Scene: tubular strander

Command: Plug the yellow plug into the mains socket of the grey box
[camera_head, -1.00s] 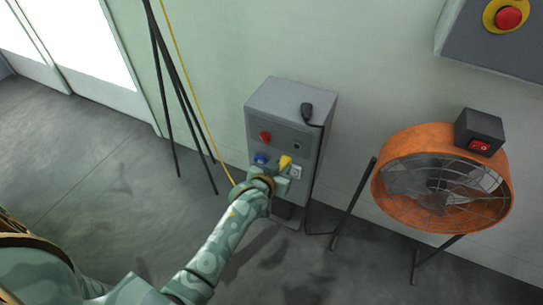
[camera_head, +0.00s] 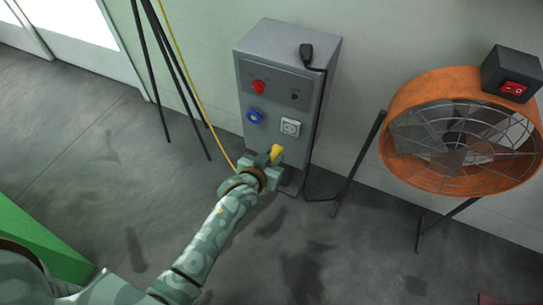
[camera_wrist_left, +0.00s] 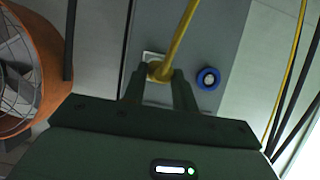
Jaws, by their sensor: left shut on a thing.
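The grey box (camera_head: 270,72) stands against the wall in the head view. The white mains socket (camera_head: 290,127) is on the lower right of its front, beside a round blue socket (camera_head: 255,117). My left gripper (camera_head: 270,158) is shut on the yellow plug (camera_head: 276,152), just below the mains socket in the picture and apart from it. In the left wrist view the yellow plug (camera_wrist_left: 158,72) sits between the fingertips with its cable running up, and it partly hides the white socket plate (camera_wrist_left: 149,57). The plug's pins are hidden. My right gripper is not in view.
A red knob (camera_head: 258,87) is on the box front. A black plug (camera_head: 306,50) lies on top, its cable hanging down the right side. An orange fan (camera_head: 400,165) stands at right, dark poles (camera_head: 160,75) and the yellow cable (camera_head: 190,95) at left.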

